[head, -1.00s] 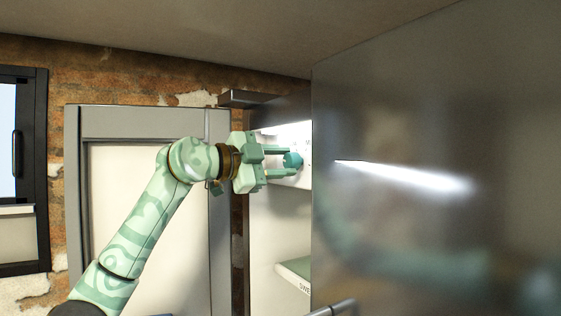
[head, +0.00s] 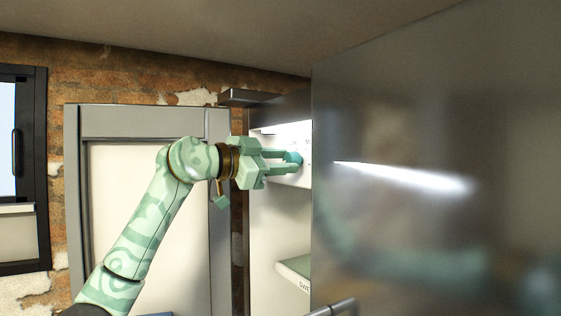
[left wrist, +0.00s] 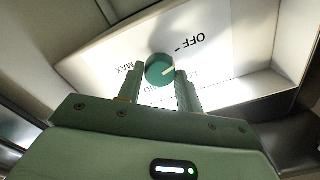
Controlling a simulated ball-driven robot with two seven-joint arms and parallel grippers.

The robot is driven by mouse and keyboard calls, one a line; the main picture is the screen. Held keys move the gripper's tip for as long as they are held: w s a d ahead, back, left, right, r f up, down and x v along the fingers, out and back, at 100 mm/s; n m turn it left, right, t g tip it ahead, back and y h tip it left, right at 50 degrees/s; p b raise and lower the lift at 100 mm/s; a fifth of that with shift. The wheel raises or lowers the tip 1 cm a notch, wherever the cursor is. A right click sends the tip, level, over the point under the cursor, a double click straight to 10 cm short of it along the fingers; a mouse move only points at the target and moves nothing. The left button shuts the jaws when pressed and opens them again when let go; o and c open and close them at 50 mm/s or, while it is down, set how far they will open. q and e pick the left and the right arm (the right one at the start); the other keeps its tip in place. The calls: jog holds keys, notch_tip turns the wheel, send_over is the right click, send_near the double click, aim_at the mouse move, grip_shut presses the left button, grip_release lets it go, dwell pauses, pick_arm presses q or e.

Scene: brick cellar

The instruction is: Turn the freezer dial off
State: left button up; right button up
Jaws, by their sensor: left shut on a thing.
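The freezer dial (head: 297,158) is a round teal knob on a white panel inside the open freezer. In the left wrist view the dial (left wrist: 158,68) has a white pointer mark aimed to the right, between the tick by the OFF print (left wrist: 187,44) and a partly hidden lower-right label. MAX is printed at its left and MID below, partly covered. My left gripper (head: 289,159) is shut on the dial, its fingers on either side of it; it also shows in the left wrist view (left wrist: 159,76). My right gripper is not in view.
The freezer door (head: 430,190) stands open as a large grey panel filling the right side. A shelf edge (head: 294,272) with printing lies below the dial. A grey-framed door (head: 140,125) and brick wall are behind my left arm.

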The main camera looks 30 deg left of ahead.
pick_arm(q)
jog(key=shift+f, duration=0.1)
jog(key=o, duration=1)
jog(key=shift+a, duration=0.1)
jog(key=b+v, duration=0.4)
jog(key=v, duration=1.2)
jog(key=shift+s+a, duration=0.1)
jog(key=shift+a, duration=0.05)
